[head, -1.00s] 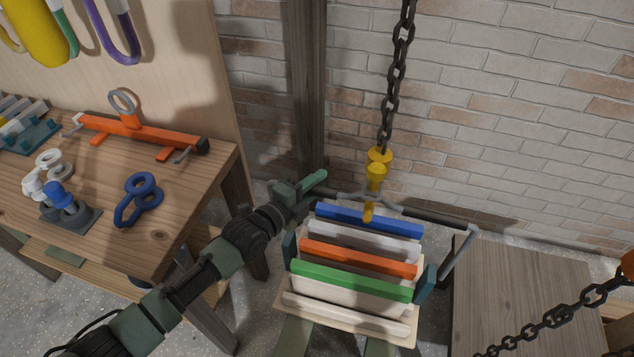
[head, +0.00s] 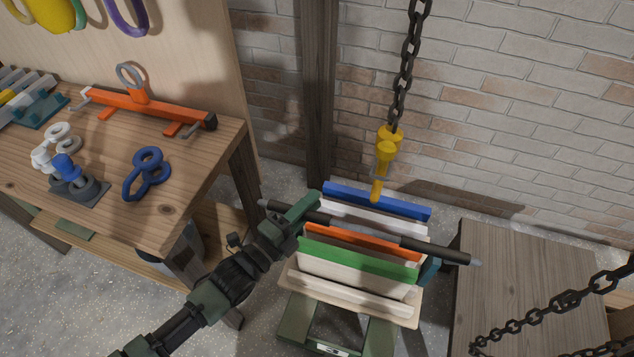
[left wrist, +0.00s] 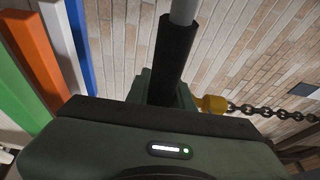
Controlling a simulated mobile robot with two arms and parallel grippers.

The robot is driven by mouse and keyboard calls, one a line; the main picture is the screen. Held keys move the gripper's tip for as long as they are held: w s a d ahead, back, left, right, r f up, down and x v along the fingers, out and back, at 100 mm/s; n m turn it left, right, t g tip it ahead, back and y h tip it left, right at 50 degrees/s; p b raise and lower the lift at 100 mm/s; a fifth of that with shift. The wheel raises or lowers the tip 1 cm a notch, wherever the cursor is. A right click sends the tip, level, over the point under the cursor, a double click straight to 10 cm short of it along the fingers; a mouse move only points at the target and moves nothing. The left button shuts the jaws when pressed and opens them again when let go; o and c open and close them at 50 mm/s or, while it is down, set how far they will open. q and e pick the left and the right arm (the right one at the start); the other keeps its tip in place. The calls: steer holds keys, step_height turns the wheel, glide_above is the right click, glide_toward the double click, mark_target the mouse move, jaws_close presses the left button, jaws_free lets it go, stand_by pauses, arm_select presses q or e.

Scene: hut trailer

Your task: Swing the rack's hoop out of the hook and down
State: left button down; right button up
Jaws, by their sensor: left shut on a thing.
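The rack (head: 350,310) holds upright boards in blue, white, orange and green. Its hoop shows as a dark bar with black grips and a grey middle (head: 375,232), slanting across above the boards. My left gripper (head: 308,208) is shut on the hoop's bar near its left end. The yellow hook (head: 384,160) hangs above and behind the bar, empty and apart from it. In the left wrist view the bar (left wrist: 176,60) runs up out of the jaws, with the hook (left wrist: 212,103) to the right. My right gripper is out of view.
A chain (head: 408,60) carries the hook in front of the brick wall. A workbench (head: 200,200) with an orange hoist beam (head: 150,112) and blue shackle (head: 147,172) stands at left. A wooden box (head: 540,290) stands close to the right, with another chain (head: 560,308) before it.

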arm_select(q)
steer(key=shift+s+a+f, duration=0.2)
steer(key=shift+s+a, duration=0.05)
steer(key=shift+s, duration=0.35)
steer(key=shift+s+a+f, duration=0.15)
steer(key=shift+s+a, duration=0.1)
steer(key=shift+s, duration=0.4)
steer(key=shift+s+a+f, duration=0.2)
steer(key=shift+s+a, duration=0.05)
steer(key=shift+s, duration=0.35)
steer(key=c, duration=1.5)
jaws_free()
steer(key=shift+o, duration=1.3)
steer(key=shift+s+a, duration=0.1)
steer(key=shift+s, duration=0.1)
steer(key=shift+f, duration=0.15)
steer(key=shift+s+a, duration=0.1)
